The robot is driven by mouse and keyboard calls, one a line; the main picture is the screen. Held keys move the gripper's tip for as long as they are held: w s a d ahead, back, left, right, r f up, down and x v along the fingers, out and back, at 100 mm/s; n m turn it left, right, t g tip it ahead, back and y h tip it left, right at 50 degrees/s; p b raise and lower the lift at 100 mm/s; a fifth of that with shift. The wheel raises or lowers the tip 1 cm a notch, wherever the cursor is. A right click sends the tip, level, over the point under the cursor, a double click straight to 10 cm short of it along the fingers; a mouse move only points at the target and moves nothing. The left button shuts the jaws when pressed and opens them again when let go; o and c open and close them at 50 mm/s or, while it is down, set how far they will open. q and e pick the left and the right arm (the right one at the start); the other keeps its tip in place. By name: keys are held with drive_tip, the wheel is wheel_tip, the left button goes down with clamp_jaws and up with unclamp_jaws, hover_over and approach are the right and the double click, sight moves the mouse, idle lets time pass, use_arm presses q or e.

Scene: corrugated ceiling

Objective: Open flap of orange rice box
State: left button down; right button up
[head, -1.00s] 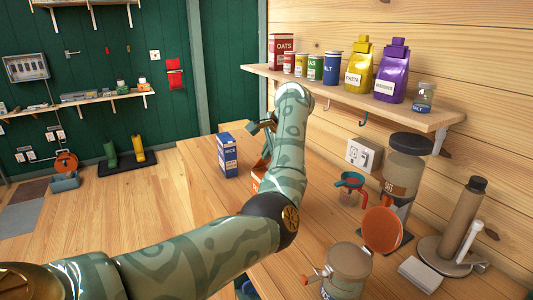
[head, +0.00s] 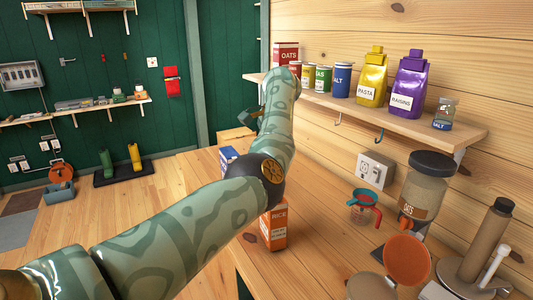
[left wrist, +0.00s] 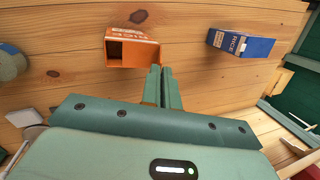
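The orange rice box (head: 274,228) stands on the wooden counter, its upper part hidden behind my left arm in the head view. In the left wrist view the orange rice box (left wrist: 147,54) is seen from above, with a dark square opening at the left of its top and an orange panel at the right. My left gripper (left wrist: 162,70) has its two fingers together, with nothing visible between them. Its tips appear by the box's lower right corner; I cannot tell whether they touch it. My right gripper is not in view.
A blue rice box (head: 227,156) stands farther back on the counter, partly behind my arm. A red-handled cup (head: 364,208), a jar dispenser (head: 424,185) and a grinder (head: 484,240) stand at the right. A wall shelf (head: 440,125) holds tins, bags and a salt jar.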

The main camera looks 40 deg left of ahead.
use_arm(q)
drive_tip(key=shift+a+f, duration=0.1)
drive_tip(key=shift+a, duration=0.1)
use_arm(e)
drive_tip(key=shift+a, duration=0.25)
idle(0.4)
use_arm(q)
drive_tip(key=c, duration=1.6)
unclamp_jaws()
